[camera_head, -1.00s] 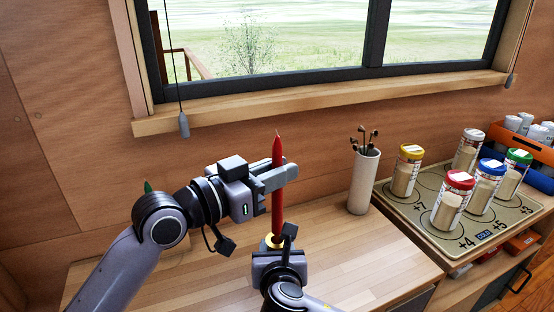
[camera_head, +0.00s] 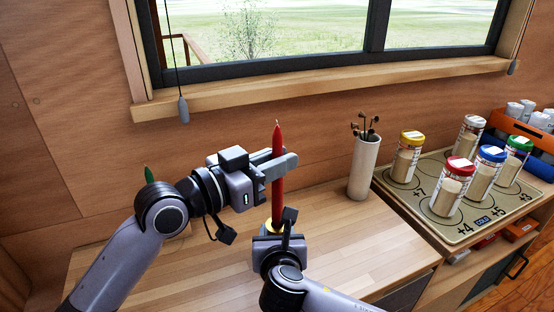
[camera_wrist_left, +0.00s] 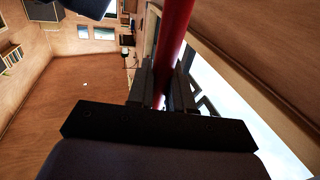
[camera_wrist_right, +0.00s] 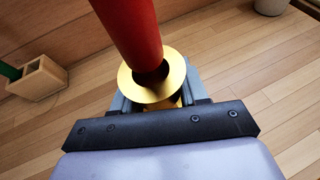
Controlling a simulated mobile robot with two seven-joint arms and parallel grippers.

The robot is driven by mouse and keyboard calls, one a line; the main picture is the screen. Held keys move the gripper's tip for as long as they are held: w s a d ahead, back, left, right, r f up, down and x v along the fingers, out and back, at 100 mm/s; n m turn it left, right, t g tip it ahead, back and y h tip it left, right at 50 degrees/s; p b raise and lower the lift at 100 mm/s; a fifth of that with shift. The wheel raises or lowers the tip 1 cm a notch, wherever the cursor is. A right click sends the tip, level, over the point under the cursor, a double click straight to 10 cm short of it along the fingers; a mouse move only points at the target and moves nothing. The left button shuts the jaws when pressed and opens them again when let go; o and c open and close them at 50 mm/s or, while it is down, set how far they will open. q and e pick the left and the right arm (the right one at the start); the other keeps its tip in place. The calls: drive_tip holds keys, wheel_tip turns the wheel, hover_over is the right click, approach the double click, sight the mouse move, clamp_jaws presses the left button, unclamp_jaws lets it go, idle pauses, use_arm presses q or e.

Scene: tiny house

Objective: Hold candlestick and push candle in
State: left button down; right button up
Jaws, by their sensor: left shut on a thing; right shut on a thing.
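The red candle (camera_head: 277,205) stands upright above the gold candlestick (camera_head: 271,228) in the head view. My left gripper (camera_head: 281,164) is shut on the candle's upper part, with the tip sticking out above the fingers. The candle also shows between the fingers in the left wrist view (camera_wrist_left: 174,35). My right gripper (camera_head: 274,235) is shut on the candlestick below. In the right wrist view, the candle's lower end (camera_wrist_right: 135,35) meets the dark opening in the candlestick's round gold rim (camera_wrist_right: 180,85). How deep it sits is hidden.
A pale vase (camera_head: 364,168) with dark stems stands right of the candle. Several jars with coloured lids stand on a mat (camera_head: 440,232) further right. A wooden block (camera_wrist_right: 40,78) with something green is at left. The wooden tabletop (camera_head: 370,240) in front is clear.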

idle(0.8)
use_arm(q)
drive_tip(key=shift+f, duration=1.5)
drive_tip(key=shift+f, duration=0.25)
drive_tip(key=shift+f, duration=0.2)
drive_tip(key=c, duration=0.9)
unclamp_jaws()
drive_tip(key=shift+c, duration=0.2)
drive_tip(key=v, duration=1.2)
